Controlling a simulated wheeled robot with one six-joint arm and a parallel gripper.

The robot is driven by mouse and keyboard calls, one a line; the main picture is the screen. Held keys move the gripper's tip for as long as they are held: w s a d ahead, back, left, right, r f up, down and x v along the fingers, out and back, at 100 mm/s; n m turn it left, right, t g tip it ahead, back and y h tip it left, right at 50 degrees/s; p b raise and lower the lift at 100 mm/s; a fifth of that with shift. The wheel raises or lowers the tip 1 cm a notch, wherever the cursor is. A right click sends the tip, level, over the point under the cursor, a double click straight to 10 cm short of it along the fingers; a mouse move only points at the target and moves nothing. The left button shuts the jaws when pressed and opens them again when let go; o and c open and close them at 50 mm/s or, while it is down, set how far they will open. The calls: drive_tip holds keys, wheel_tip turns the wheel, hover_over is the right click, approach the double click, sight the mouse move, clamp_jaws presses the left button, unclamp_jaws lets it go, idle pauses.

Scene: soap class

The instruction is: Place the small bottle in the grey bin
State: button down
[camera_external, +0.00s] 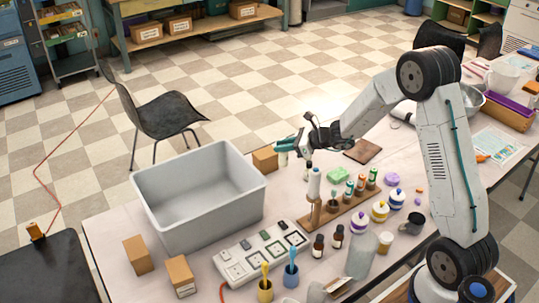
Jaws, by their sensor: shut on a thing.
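My gripper (296,146) is above the table, just right of the grey bin's far right corner. It is shut on a small pale teal thing (283,146), which looks like the small bottle, though the fingers partly hide it and its shape is hard to make out. The grey bin (178,216) is a large open box at the table's left part. Its visible inside looks empty. The held thing is outside the bin, right of its rim.
A wooden rack with several capped vials (360,184) and a tall white piece (314,186) stand below my gripper. Two brown bottles (318,246), a power strip (260,257), lidded jars (380,211) and cardboard boxes (180,276) crowd the front.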

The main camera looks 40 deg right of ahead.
drive_tip(key=r, duration=0.8)
drive_tip(key=shift+w+a+r, duration=0.15)
drive_tip(key=shift+a+r, duration=0.1)
drive_tip(key=shift+r, duration=0.15)
drive_tip(key=w+a+n+g+y, duration=0.1)
drive_tip(key=w+a, duration=0.2)
drive_tip(key=a, duration=0.9)
drive_tip(key=w+a+n+g+y, duration=0.1)
drive_tip(key=w+a+n, duration=0.15)
drive_tip(key=a, duration=0.95)
drive_tip(key=w+a+g+y, duration=0.1)
drive_tip(key=w+a, duration=0.2)
drive_tip(key=a, duration=0.9)
drive_tip(key=shift+w+d+f, duration=0.1)
drive_tip(key=shift+d+f, duration=0.05)
drive_tip(key=shift+f, duration=5.2)
drive_tip(key=shift+d+f, duration=0.15)
drive_tip(key=shift+f, duration=5.15)
drive_tip(key=shift+f, duration=0.15)
drive_tip(key=c, duration=1.3)
unclamp_jaws()
